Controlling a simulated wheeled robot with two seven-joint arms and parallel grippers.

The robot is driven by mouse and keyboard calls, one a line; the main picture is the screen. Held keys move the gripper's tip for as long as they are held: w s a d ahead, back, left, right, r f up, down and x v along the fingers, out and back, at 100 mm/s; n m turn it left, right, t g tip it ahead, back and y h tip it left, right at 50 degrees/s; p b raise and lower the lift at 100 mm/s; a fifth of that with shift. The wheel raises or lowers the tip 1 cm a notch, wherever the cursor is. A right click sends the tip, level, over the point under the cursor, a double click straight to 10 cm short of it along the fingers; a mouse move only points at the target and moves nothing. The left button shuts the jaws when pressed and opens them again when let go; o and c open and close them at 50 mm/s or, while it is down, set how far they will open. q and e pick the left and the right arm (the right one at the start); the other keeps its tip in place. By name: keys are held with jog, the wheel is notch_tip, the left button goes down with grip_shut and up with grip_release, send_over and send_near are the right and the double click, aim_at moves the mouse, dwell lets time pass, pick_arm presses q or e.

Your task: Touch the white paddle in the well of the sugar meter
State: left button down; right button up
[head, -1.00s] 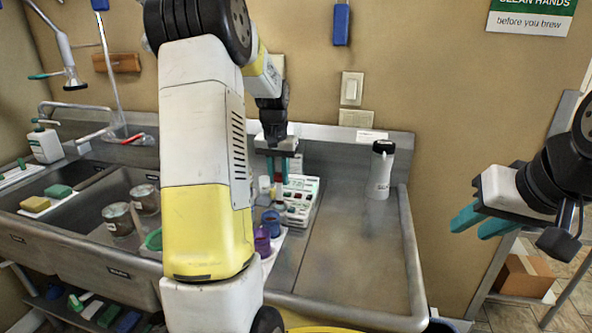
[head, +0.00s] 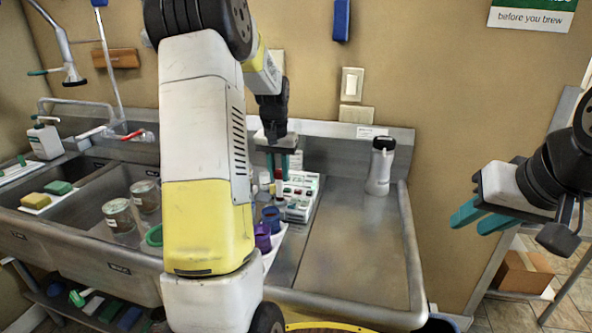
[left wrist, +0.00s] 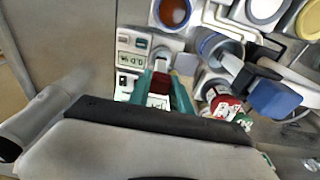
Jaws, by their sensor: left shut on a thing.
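The sugar meter (head: 301,196) is a white box with coloured buttons on the steel counter. In the left wrist view its white face and small display (left wrist: 131,59) show just beyond my fingers. My left gripper (head: 278,163) points down over the meter's left side; its teal fingers also show in the left wrist view (left wrist: 160,93). It is shut on a small dark red piece with a white label (left wrist: 159,86). I cannot clearly make out the white paddle or tell whether the held piece touches it. My right gripper (head: 482,216) is open and empty, off to the right.
Blue (head: 271,217) and purple (head: 263,236) cups stand in front of the meter. A white flask (head: 380,167) stands at the back right. Sinks with two metal cans (head: 119,215) lie left. In the left wrist view, vials and cups crowd the right.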

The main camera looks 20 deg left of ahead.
pick_arm(q)
jog(key=shift+f, duration=0.45)
dwell(0.3)
dwell(0.4)
jog(key=shift+r, duration=3)
jog(key=shift+w, duration=0.1)
